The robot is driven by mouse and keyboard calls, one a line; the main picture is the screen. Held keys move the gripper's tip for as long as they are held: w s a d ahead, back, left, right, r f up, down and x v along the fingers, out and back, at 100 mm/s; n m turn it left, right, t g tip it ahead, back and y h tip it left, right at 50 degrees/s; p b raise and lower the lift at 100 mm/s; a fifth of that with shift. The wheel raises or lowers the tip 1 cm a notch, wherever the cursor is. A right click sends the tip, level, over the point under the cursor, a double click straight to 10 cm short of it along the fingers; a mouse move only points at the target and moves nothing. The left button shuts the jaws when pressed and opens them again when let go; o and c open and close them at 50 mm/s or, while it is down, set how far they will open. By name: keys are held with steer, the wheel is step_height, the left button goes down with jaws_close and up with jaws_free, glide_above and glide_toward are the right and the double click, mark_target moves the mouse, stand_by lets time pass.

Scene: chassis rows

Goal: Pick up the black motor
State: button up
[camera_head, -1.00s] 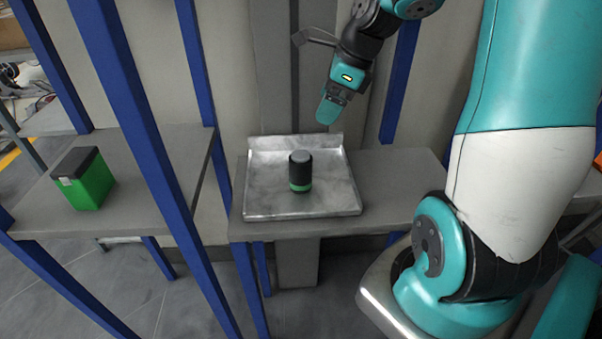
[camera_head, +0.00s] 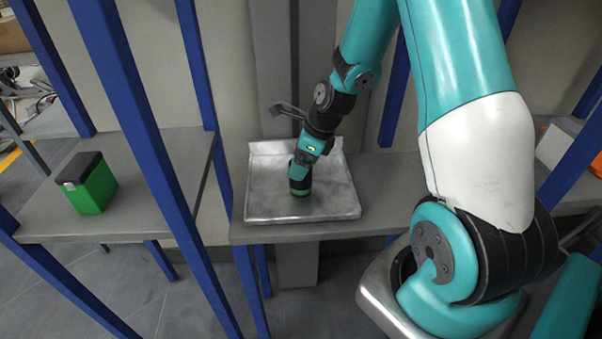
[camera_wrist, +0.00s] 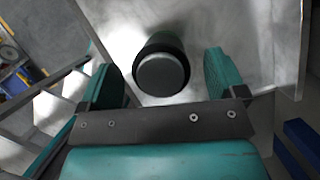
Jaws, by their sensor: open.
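The black motor (camera_wrist: 162,70) is a dark cylinder with a green band near its base and a grey top. It stands upright on a metal tray (camera_head: 335,205). In the head view only the lower part of the motor (camera_head: 300,188) shows, as my gripper (camera_head: 299,172) covers the rest. In the wrist view my gripper (camera_wrist: 168,84) is open, with one teal finger on the left and one on the right of the motor. Gaps show between the motor and both fingers in that view.
The tray has raised edges and sits on a grey shelf (camera_head: 385,170). Blue posts (camera_head: 150,130) stand to the left. A green box with a black top (camera_head: 88,184) is on the left shelf. A white and orange item (camera_head: 560,143) is at the right.

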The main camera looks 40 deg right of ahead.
steer(key=shift+x, duration=1.15)
steer(key=c, duration=1.6)
steer(key=shift+r, duration=0.1)
